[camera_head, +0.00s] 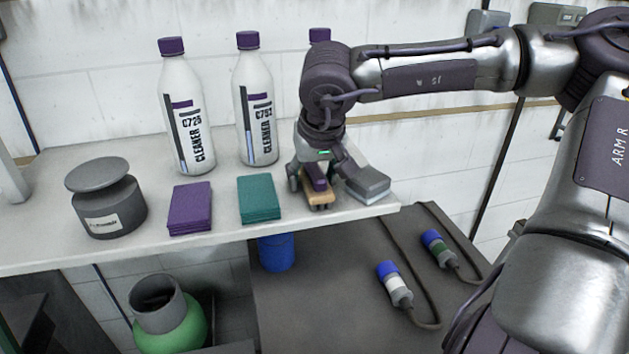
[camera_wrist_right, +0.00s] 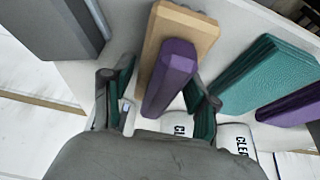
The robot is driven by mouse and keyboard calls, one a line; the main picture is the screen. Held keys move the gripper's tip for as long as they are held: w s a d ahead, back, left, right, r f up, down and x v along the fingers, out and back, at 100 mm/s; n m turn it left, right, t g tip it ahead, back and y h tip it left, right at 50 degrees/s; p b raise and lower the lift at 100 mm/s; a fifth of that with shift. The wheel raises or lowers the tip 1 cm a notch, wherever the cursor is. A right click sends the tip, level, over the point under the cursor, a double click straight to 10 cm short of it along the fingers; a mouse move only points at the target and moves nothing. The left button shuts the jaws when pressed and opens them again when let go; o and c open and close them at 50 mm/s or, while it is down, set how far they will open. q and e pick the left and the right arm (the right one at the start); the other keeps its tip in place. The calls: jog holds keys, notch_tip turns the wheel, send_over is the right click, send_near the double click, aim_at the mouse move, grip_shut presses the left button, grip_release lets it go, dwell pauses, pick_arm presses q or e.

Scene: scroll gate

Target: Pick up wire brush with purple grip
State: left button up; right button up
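The wire brush (camera_head: 319,198) has a tan wooden block and a purple grip, and it lies near the front edge of the shelf at the right. My right gripper (camera_head: 318,174) is above it, pointing down, with a finger on each side of the purple grip. In the right wrist view the brush (camera_wrist_right: 172,75) lies between the two spread fingers of the gripper (camera_wrist_right: 160,92). Gaps show between the fingers and the grip. The brush's bristles are hidden. My left gripper is not in view.
A grey block-like tool (camera_head: 368,182) lies close at the brush's right. A teal pad stack (camera_head: 258,198) and a purple one (camera_head: 190,207) lie left. Cleaner bottles (camera_head: 257,110) stand behind, one partly hidden by my arm. A grey jar (camera_head: 108,200) stands far left.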

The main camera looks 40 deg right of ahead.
jog(key=c, duration=0.8)
jog(key=shift+r, duration=0.1)
jog(key=shift+c, duration=0.2)
notch_tip(320, 180, up, 4)
jog(key=shift+w+d+r+b, duration=0.1)
jog(key=shift+b, duration=0.5)
jog(key=s+d+r+b, duration=0.1)
jog(key=s+d+r, duration=0.1)
jog(key=d, duration=0.3)
jog(key=s+d+r, duration=0.1)
jog(key=d+r, duration=0.3)
jog(key=d, duration=0.2)
jog(key=shift+s+r+b, duration=0.3)
jog(key=shift+s+b, duration=0.1)
